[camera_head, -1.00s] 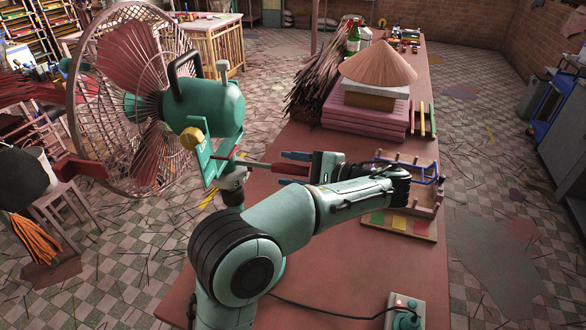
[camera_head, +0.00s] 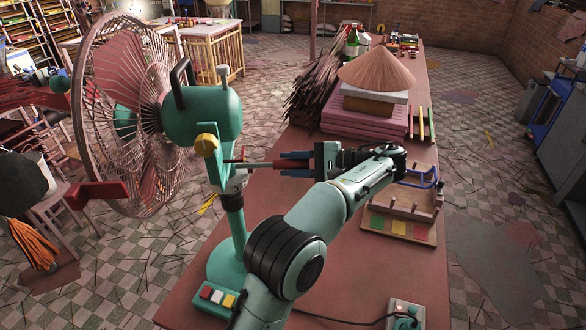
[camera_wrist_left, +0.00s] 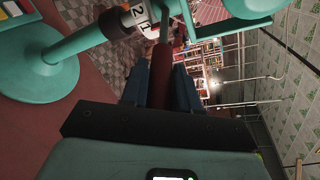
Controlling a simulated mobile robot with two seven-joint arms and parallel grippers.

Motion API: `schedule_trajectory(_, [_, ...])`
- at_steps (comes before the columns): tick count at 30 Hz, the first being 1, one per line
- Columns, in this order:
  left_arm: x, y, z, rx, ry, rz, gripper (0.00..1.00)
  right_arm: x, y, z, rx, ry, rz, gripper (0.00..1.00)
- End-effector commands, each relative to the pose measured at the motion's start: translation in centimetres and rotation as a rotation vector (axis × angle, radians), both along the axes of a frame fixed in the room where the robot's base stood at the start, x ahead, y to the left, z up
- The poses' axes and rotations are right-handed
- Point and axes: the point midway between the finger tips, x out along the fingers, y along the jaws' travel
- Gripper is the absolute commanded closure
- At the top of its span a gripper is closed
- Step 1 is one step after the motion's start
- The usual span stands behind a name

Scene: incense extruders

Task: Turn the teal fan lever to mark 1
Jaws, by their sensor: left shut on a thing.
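The teal fan (camera_head: 203,112) stands on a teal post and round base at the table's left edge. Its lever (camera_head: 258,164) has a dark red handle pointing right, roughly level, from below the fan's motor. My left gripper (camera_head: 294,164) is shut on the handle's outer end, one blue finger on each side. In the left wrist view the red handle (camera_wrist_left: 160,78) lies between the fingers, and its thin stem runs up beside a collar (camera_wrist_left: 135,17). White labels there show 2 and 1. I cannot tell which mark the lever lines up with. My right gripper is not in view.
A wooden rack (camera_head: 420,207) with a blue handle stands to the right of my left wrist. Pink stacked blocks (camera_head: 362,122) under a cone hat and a bundle of dark sticks (camera_head: 318,83) are behind. A small control box (camera_head: 404,315) with a cable sits at the front.

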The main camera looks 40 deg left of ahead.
Motion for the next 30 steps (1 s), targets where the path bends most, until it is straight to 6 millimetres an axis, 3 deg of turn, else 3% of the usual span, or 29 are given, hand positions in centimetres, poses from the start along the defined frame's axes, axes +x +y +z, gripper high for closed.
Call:
schedule_trajectory(12, [0.3,0.2,0.1,0.004,-0.006,0.018,1.00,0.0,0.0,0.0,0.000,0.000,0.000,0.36])
schedule_trajectory(13, [0.3,0.2,0.1,0.004,-0.006,0.018,0.64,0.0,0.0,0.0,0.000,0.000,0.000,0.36])
schedule_trajectory(15, [0.3,0.2,0.1,0.003,-0.007,0.018,0.49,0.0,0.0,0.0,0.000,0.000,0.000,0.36])
schedule_trajectory(25, [0.4,-0.1,0.1,0.002,-0.004,0.017,0.49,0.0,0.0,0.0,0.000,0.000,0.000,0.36])
schedule_trajectory(30, [1.2,-2.0,0.5,0.005,-0.005,0.015,0.49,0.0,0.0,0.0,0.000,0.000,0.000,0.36])
